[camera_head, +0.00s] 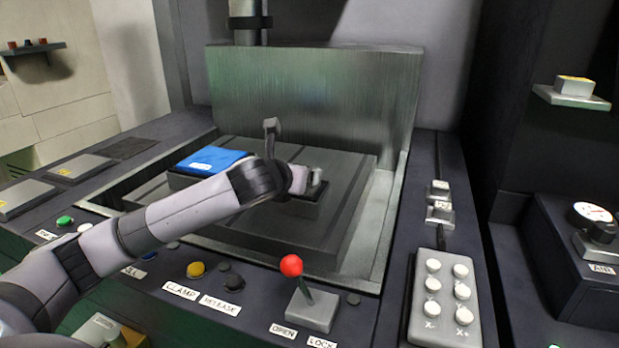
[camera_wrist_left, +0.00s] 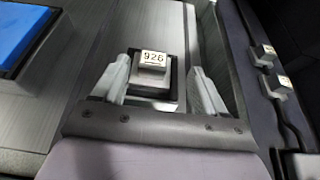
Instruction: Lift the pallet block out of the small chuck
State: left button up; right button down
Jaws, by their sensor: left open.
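My left gripper (camera_wrist_left: 160,80) is open, with one pale finger on each side of the block and a visible gap on both sides. In the head view the left gripper (camera_head: 300,180) is over the small chuck (camera_head: 298,208) and hides most of the block. My right gripper is not in view.
A blue-topped block (camera_head: 213,160) lies left of the chuck on the grey machine table (camera_head: 345,180). In front, a red-knobbed lever (camera_head: 291,266) rises among the buttons. A keypad (camera_head: 445,298) lies at right.

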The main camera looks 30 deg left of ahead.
pick_arm(q)
jog(key=shift+s+a+f+x, duration=0.1)
jog(key=shift+x, duration=0.75)
jog(key=shift+s+a+f+x, duration=0.1)
jog(key=shift+a+f+x, duration=0.05)
jog(key=shift+x, duration=0.7)
jog(key=shift+s+a+f+x, duration=0.1)
jog(key=shift+x, duration=1.65)
jog(key=shift+c, duration=0.3)
jog(key=c, duration=1)
jog(key=shift+r, duration=0.15)
grip_shut()
